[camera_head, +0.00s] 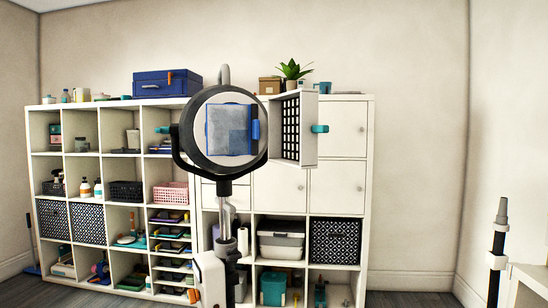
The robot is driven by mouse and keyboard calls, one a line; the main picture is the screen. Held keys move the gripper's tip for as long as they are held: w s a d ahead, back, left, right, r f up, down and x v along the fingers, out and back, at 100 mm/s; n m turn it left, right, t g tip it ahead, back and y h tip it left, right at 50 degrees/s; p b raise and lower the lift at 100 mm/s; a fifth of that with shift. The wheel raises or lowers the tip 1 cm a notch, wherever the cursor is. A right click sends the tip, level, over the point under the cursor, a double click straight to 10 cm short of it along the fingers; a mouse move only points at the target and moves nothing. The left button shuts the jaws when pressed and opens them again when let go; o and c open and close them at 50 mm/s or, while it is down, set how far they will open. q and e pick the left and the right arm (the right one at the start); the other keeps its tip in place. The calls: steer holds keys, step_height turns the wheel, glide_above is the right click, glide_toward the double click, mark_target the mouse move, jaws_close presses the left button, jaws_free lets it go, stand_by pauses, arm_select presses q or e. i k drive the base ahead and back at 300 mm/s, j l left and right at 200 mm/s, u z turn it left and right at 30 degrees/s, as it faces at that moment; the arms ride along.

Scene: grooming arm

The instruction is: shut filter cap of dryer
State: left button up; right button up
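The dryer (198,118) is a round white-faced body with a dark grey rim, held upright in a dark fork on a stand in the middle of the view. A square opening with a blue edge shows a pale grey-blue filter (228,130) inside. The filter cap (300,130), a white panel with a black slotted grille, stands swung open to the right of the dryer, seen at a steep angle. A teal tab (320,129) sticks out from the cap's right side. Neither of my grippers is in view.
A white cube shelf (371,190) with bins, baskets and closed doors fills the wall behind the dryer. A blue case (160,84) and a potted plant (292,70) stand on top. A dark pole (497,250) stands at the right. The space between looks clear.

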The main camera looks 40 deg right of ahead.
mark_target(309, 128)
steer(key=z, duration=1.3)
